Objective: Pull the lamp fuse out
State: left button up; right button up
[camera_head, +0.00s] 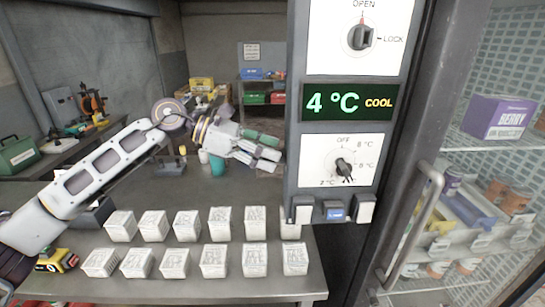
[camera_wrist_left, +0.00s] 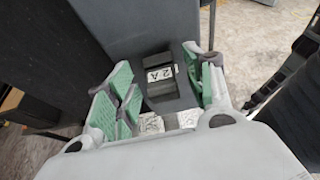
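I cannot tell for sure that this is the lamp fuse. Along the panel's lower edge are a light grey block (camera_head: 303,211), a dark block with a blue label (camera_head: 334,211) and another light block (camera_head: 365,208); their labels are unreadable. My right gripper is out of view.
The panel carries an OPEN/LOCK knob (camera_head: 360,37), a display (camera_head: 349,102) reading "4 °C COOL" and a temperature knob (camera_head: 344,167). Two rows of white boxes (camera_head: 187,226) stand on a table below my arm. A glass freezer door with a handle (camera_head: 413,230) is at right.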

pick_arm(q)
grip_shut()
jog(key=shift+b, duration=0.3)
dwell(0.7)
jog(key=shift+b, duration=0.3)
dwell(0.6)
jog(key=shift+a, duration=0.1)
jog(key=shift+a+b, duration=0.2)
jog(key=shift+b, duration=0.15)
dwell(0.5)
jog(key=shift+a, duration=0.35)
